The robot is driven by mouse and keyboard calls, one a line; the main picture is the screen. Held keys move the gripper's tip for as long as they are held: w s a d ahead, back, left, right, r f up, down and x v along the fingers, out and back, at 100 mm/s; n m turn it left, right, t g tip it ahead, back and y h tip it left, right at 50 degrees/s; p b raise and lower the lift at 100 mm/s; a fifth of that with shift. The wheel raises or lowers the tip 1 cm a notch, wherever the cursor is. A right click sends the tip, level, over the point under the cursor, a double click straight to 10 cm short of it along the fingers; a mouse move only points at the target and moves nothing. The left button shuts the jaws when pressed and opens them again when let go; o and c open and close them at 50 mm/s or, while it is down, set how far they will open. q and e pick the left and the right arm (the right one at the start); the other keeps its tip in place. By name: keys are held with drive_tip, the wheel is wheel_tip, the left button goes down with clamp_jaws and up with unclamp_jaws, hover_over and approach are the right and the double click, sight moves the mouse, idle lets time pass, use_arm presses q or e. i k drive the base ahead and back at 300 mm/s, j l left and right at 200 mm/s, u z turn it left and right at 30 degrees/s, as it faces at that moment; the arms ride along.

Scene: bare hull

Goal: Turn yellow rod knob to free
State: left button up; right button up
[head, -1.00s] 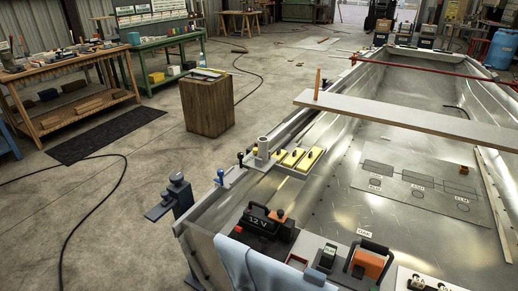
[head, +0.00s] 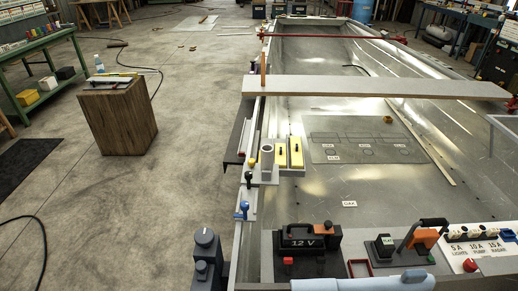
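A small yellow knob (head: 251,162) sits on the boat's left edge, beside a grey upright tube (head: 267,159). It is small, and I cannot tell which way it is turned. A black knob (head: 249,179) stands just nearer, and a blue knob (head: 244,207) is nearer still on the same edge. Two yellow blocks with dark marks, one on the left (head: 281,153) and one on the right (head: 296,153), lie right of the tube.
A board (head: 370,88) spans the hull. A 12 V battery box (head: 308,241), an orange-and-black tool (head: 424,240) and a switch panel (head: 478,243) line the near end. A dark grey device (head: 206,255) stands outside the near left corner. Floor left of the hull is open around a wooden block (head: 120,120).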

sight(251, 163)
drive_tip(key=i+j+z, duration=0.3)
drive_tip(key=j+z, duration=0.15)
drive_tip(key=j, duration=0.7)
drive_tip(key=i+j+z, duration=0.1)
drive_tip(key=j+z, duration=0.4)
drive_tip(key=j, duration=0.6)
drive_tip(key=k+j+z, duration=0.1)
drive_tip(key=j+z, duration=0.35)
drive_tip(key=j, duration=0.75)
